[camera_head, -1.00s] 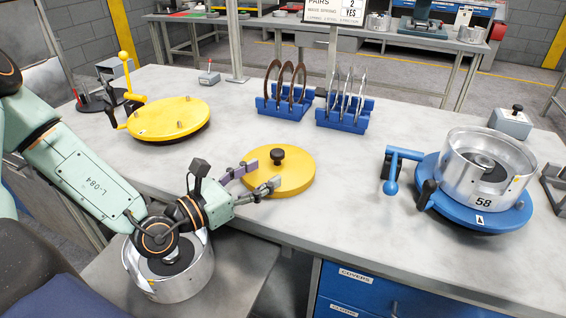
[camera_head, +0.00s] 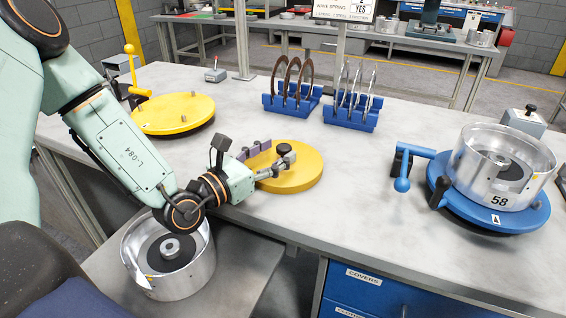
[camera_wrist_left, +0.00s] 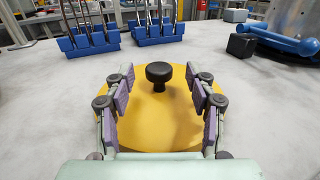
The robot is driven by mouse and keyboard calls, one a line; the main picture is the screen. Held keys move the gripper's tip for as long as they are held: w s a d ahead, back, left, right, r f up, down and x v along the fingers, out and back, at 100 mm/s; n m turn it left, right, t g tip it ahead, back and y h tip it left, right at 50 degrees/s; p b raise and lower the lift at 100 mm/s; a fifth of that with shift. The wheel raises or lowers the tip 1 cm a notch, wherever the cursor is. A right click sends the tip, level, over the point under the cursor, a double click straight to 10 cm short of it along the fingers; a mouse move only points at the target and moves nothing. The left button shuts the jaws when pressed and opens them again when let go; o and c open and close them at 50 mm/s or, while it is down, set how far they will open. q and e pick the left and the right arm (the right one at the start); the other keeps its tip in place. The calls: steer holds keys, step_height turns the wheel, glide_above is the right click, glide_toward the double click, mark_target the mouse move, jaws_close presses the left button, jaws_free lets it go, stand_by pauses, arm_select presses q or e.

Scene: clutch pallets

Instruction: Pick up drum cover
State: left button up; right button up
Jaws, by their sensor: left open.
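The drum cover (camera_head: 303,180) is a flat yellow disc with a black knob (camera_head: 284,149) on top, lying on the grey workbench near its front edge. My left gripper (camera_head: 272,158) reaches over the cover from the left. In the left wrist view the cover (camera_wrist_left: 158,127) lies ahead, and the open fingers (camera_wrist_left: 162,95) stand to either side of the black knob (camera_wrist_left: 158,74), apart from it. The knob is a little beyond the middle of the gap. My right gripper is not in view.
A yellow turntable (camera_head: 172,115) stands at the back left. Blue racks (camera_head: 350,117) hold rings and plates at the back. A metal drum marked 58 (camera_head: 500,172) sits on a blue turntable (camera_head: 470,205) at right. Another drum (camera_head: 168,270) stands on a lower shelf below my arm.

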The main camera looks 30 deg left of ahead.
mark_target(279, 151)
arm_select(q)
steer(key=x, duration=0.2)
steer(key=shift+w+d+f, duration=0.1)
steer(key=shift+w+f, duration=0.15)
steer(key=shift+w+b, duration=0.4)
steer(key=shift+w, duration=0.05)
steer(key=shift+s+r, duration=0.15)
steer(key=shift+r, duration=0.05)
steer(key=shift+w+f, duration=0.1)
steer(key=shift+w, duration=0.15)
steer(key=shift+c, duration=1)
steer(key=shift+s, duration=0.2)
steer(key=c, duration=0.6)
steer(key=shift+w, duration=0.1)
jaws_close()
